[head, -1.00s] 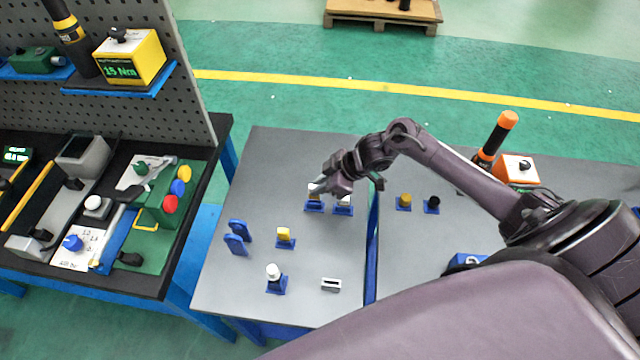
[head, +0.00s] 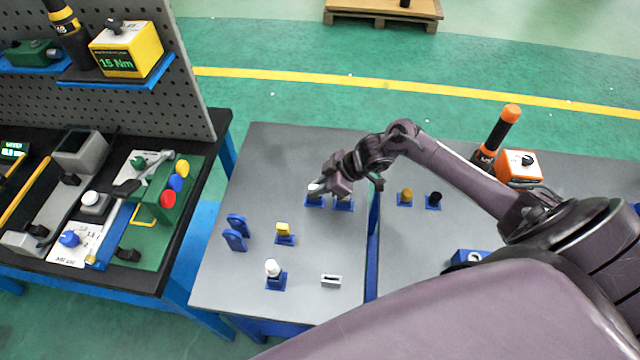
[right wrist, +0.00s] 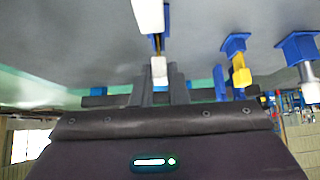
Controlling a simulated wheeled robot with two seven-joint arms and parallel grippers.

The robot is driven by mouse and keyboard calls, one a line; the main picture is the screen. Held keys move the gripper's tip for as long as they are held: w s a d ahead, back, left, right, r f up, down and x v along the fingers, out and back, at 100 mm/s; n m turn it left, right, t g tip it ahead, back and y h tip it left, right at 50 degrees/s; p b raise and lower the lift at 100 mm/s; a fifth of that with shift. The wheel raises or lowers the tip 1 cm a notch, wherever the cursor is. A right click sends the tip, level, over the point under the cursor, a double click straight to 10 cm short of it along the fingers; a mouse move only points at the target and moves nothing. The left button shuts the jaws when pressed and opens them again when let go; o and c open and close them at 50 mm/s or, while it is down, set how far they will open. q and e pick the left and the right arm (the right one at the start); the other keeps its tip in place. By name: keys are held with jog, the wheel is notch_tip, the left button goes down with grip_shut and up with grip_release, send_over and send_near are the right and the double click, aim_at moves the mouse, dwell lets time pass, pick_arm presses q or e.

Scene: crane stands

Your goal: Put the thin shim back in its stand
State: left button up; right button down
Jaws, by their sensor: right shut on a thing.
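My right gripper (head: 325,188) is at the back of the left grey table, over a pair of small blue stands. In the right wrist view its fingers (right wrist: 159,84) are shut on a small pale piece, the thin shim (right wrist: 158,68). A blue stand (head: 314,202) sits right below the fingertips. The shim lines up with a blue stand (right wrist: 156,42) in the wrist view; whether it touches the stand cannot be told. A second blue stand (head: 344,206) is just right of it, partly under the gripper. My left gripper is not in view.
A yellow-topped stand (head: 284,236), a white-topped stand (head: 275,276), blue upright plates (head: 236,236) and a slotted block (head: 331,281) stand nearer on the table. A bench with tools is at the left. The table's middle is mostly clear.

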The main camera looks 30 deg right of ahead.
jog(key=shift+f+b, duration=0.35)
jog(key=shift+f, duration=0.25)
jog(key=c, duration=1.3)
grip_release()
jog(key=shift+c, duration=0.2)
jog(key=p+v, duration=0.5)
jog(key=shift+r, duration=0.1)
